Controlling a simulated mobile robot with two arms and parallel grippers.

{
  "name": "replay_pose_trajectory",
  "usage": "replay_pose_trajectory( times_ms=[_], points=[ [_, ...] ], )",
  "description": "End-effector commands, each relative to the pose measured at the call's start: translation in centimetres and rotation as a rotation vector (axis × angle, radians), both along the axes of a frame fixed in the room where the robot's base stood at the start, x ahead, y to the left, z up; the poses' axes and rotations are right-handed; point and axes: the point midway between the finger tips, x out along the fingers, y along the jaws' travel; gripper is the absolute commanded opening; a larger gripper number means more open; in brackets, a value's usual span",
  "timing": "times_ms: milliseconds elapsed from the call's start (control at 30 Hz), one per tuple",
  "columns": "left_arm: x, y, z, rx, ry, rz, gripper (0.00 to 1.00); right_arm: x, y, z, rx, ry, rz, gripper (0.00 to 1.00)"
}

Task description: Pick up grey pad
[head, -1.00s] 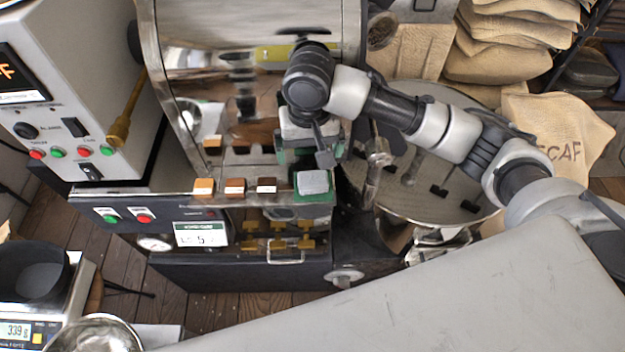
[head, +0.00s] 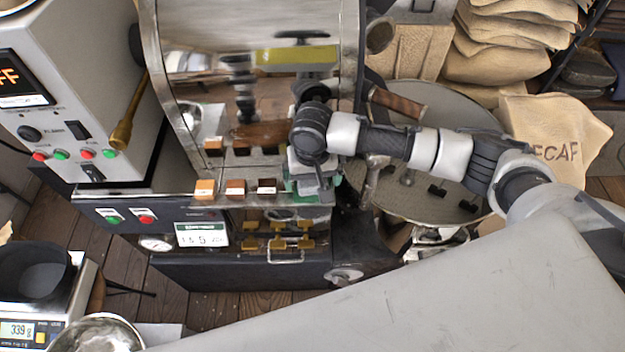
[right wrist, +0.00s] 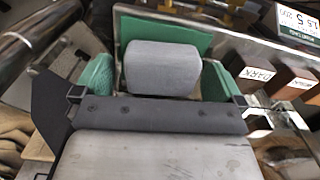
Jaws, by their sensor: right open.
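The grey pad (right wrist: 163,68) is a small rounded block. It sits near the ledge's right end, with a flat green piece (right wrist: 170,28) just behind it in the right wrist view. My right gripper (head: 312,187) is over the pad in the head view and hides most of it. In the right wrist view the gripper's green-padded fingers stand on either side of the pad, the jaws open. Gaps show between the pad and both fingers, so it is not gripped. My left gripper is not in view.
Labelled wooden blocks (head: 235,187) stand on the ledge left of the pad, one reading DARK (right wrist: 260,75). The shiny roaster drum front (head: 250,85) rises behind. A round cooling tray (head: 425,185) lies to the right, and a control box (head: 75,90) stands far left.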

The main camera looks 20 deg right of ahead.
Motion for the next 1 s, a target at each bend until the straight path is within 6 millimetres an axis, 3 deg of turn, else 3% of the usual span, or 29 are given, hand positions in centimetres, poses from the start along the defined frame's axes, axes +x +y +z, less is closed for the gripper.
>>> replay_pose_trajectory(
  times_ms=[200, 533, 833, 1000],
  points=[
    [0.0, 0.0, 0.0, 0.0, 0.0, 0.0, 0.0, 0.0, 0.0, 0.0, 0.0, 0.0, 0.0, 0.97],
    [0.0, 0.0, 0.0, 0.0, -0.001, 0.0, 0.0, 0.0, 0.0, 0.0, 0.0, -0.001, 0.0, 0.47],
    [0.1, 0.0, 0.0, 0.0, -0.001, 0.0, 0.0, 0.0, 0.0, 0.2, 0.001, -0.001, 0.0, 0.47],
    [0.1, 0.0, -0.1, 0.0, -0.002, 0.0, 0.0, 0.1, 0.0, 1.5, 0.001, -0.003, 0.0, 0.47]
  ],
)
